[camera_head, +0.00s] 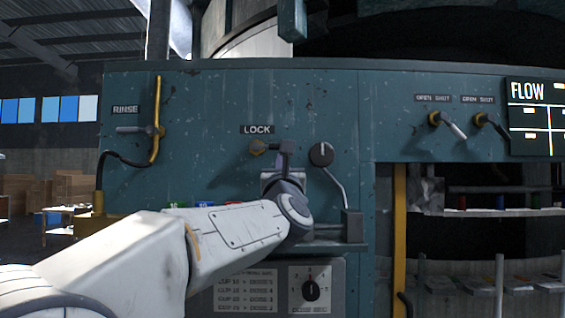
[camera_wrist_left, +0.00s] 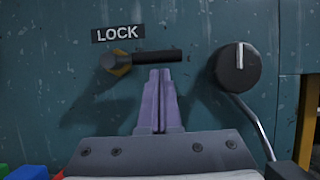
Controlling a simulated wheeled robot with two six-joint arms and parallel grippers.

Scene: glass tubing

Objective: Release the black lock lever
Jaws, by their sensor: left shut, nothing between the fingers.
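The black lock lever (camera_wrist_left: 155,57) sticks out to the right, roughly level, from a brass pivot (camera_wrist_left: 117,63) under the LOCK label (camera_wrist_left: 117,32) on a teal panel. In the head view the lever (camera_head: 286,146) is partly hidden by my left gripper (camera_head: 281,168). In the left wrist view my left gripper (camera_wrist_left: 160,72) points at the panel with its fingers together and empty. Its tips are just below the lever's right half. I cannot tell whether they touch it. My right gripper is not in view.
A round black knob (camera_wrist_left: 238,67) with a white mark sits right of the lever, with a bent metal tube (camera_head: 337,190) below it. A RINSE valve (camera_head: 140,130) is at left. Two OPEN/SHUT levers (camera_head: 454,128) and a FLOW display (camera_head: 530,118) are at right.

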